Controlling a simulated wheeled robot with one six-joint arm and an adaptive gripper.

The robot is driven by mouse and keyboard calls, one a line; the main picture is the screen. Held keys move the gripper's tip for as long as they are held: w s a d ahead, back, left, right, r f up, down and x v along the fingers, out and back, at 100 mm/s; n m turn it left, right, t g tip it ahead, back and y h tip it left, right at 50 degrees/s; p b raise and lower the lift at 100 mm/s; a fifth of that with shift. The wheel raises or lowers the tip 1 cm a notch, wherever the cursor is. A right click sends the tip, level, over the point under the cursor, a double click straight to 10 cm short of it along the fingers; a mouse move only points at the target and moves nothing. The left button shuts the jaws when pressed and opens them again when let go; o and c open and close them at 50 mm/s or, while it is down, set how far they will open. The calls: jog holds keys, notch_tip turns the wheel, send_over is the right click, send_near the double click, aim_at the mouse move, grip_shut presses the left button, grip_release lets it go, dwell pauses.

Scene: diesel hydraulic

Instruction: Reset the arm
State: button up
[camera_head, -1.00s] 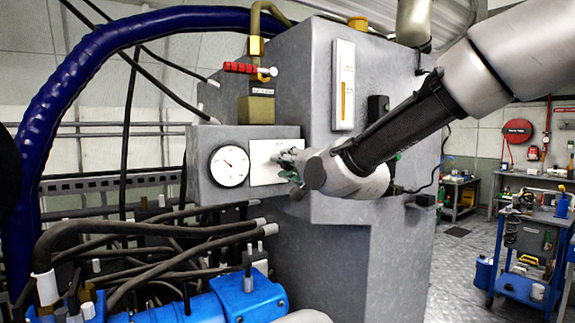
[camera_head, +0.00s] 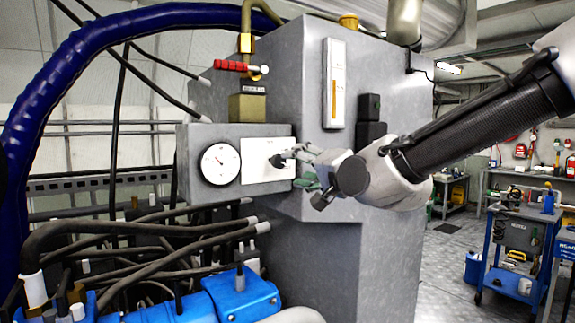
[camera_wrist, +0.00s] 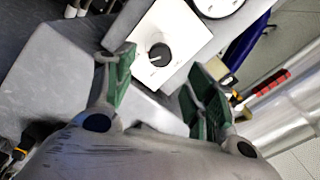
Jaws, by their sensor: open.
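My gripper (camera_head: 296,168) is in front of the white control plate (camera_head: 262,160) on the grey hydraulic unit. In the wrist view my gripper (camera_wrist: 155,88) has its two green-padded fingers spread wide with nothing between them. Beyond the fingers, the white plate (camera_wrist: 180,32) carries a round black knob (camera_wrist: 159,51). The knob is apart from both fingers in that view. In the head view the gripper's fingers cover part of the plate and the knob is hard to make out.
A pressure gauge (camera_head: 220,164) sits left of the plate, with a red-handled valve (camera_head: 240,67) above. Black hoses (camera_head: 140,240) and a thick blue hose (camera_head: 30,110) crowd the left. A blue cart (camera_head: 515,240) stands at the right, with open floor between it and the unit.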

jog(key=v, duration=0.2)
jog(key=shift+s+d, duration=0.15)
jog(key=shift+s, duration=0.05)
jog(key=s+f+n+g+h, duration=0.1)
jog(key=s+f+n+g, duration=0.3)
jog(key=f, duration=0.6)
jog(key=s+d+f+n+g+h, duration=0.45)
jog(key=d+f, duration=0.25)
jog(key=d, duration=0.2)
jog(key=s+d+h, duration=0.1)
jog(key=s+d, duration=0.3)
jog(key=d, duration=0.3)
jog(key=s+d+m+g+h, duration=0.1)
jog(key=s+d+h, duration=0.1)
jog(key=s+d, duration=0.2)
jog(key=s+d+m+g+h, duration=0.1)
jog(key=s+d, duration=0.3)
jog(key=d, duration=0.6)
jog(key=shift+s+d, duration=0.25)
